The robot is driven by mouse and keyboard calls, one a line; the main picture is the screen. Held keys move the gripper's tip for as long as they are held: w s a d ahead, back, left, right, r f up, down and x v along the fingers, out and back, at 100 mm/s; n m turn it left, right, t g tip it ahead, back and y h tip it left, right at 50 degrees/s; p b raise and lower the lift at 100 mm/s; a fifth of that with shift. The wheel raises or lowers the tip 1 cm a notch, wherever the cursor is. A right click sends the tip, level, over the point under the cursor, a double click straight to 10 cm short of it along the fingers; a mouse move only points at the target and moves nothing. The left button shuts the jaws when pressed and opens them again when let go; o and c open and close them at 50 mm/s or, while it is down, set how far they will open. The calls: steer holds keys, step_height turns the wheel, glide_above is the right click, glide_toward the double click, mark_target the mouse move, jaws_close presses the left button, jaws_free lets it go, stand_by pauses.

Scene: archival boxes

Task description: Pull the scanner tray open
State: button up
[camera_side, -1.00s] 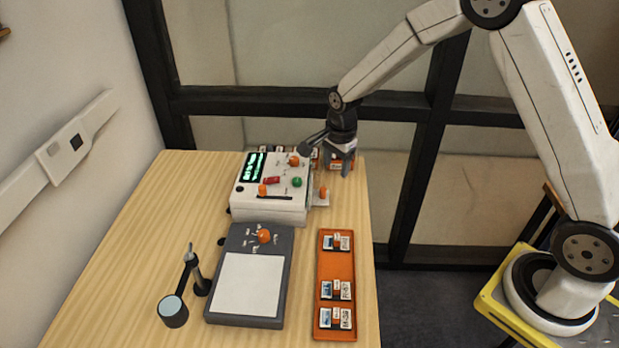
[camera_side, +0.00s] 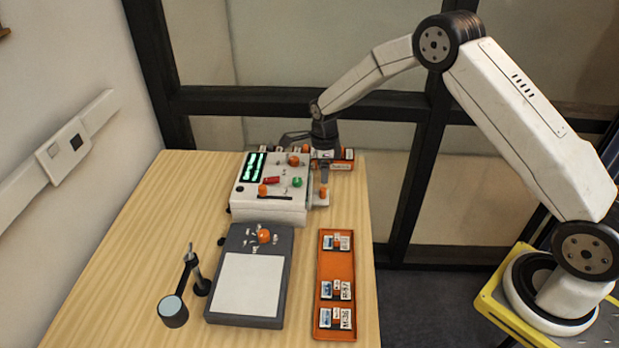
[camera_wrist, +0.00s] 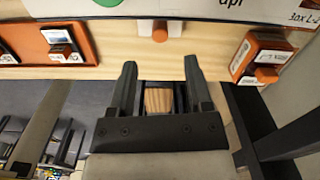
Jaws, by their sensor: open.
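The scanner (camera_side: 268,212) is a white box with a green display, knobs and buttons, standing at the back of the table. Its tray (camera_side: 321,203) shows as a small pale ledge at the scanner's right side, with an orange knob (camera_side: 323,192) on it. In the wrist view the orange knob (camera_wrist: 160,32) stands out from the pale tray edge (camera_wrist: 174,29). My gripper (camera_side: 324,178) is just behind and above the knob in the side view. In the wrist view my gripper (camera_wrist: 158,66) is open and empty, its fingertips pointing toward the knob and apart from it.
An orange rack (camera_side: 323,268) with a few labelled slides lies at the front right. A dark light pad (camera_side: 279,236) and a magnifier stand (camera_side: 173,311) are at the front left. Orange labelled boxes (camera_side: 346,155) stand behind the scanner, close to my gripper.

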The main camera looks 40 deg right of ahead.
mark_target(323, 189)
steer(key=shift+f, duration=3.65)
jaws_close()
